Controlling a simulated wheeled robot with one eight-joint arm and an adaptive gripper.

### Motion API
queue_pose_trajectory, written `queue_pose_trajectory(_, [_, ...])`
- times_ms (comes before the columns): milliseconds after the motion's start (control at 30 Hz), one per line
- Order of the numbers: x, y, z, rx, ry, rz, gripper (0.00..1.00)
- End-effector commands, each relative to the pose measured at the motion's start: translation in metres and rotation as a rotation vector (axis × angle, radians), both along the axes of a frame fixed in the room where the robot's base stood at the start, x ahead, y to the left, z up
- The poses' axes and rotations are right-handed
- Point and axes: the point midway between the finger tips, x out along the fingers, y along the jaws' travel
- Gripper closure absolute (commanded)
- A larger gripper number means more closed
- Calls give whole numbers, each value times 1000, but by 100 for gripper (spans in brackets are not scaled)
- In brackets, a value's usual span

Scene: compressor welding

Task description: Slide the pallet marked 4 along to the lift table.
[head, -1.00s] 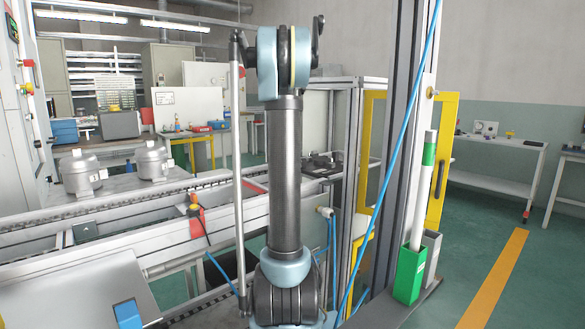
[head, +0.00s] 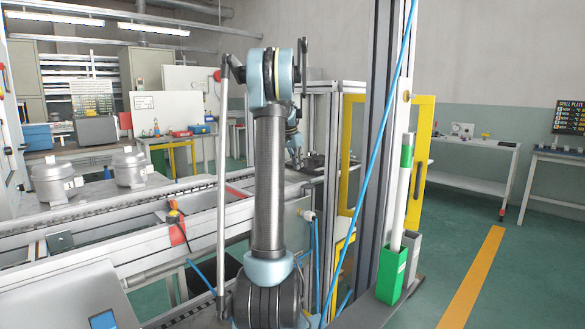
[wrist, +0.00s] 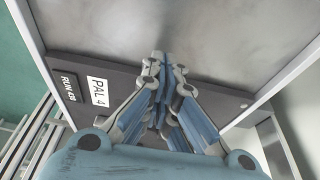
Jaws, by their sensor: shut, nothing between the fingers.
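The pallet marked 4 (wrist: 215,42) fills the upper part of the wrist view as a wide grey metal surface. Its darker edge carries a white "PAL 4" label (wrist: 97,91) and a black plate with white lettering. My gripper (wrist: 160,62) is shut and empty, its fingers together over the dark edge, right of the label. I cannot tell whether the fingertips touch the pallet. I cannot pick out the lift table for sure.
A conveyor rail (head: 110,207) crosses the head view from left to centre. Two grey compressor shells (head: 52,183) stand behind it. A yellow-framed guard (head: 420,165) and a grey post with a green holder (head: 392,273) stand at right.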

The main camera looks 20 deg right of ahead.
Motion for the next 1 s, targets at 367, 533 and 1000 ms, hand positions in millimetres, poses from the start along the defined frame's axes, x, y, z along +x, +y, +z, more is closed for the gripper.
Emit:
queue_pose_trajectory(367, [0, 1, 4, 0, 0, 0, 100])
queue_pose_trajectory(533, [-2, 7, 23, 0, 1, 0, 100])
queue_pose_trajectory(1000, [-31, 90, 28, -1, 0, 3, 100])
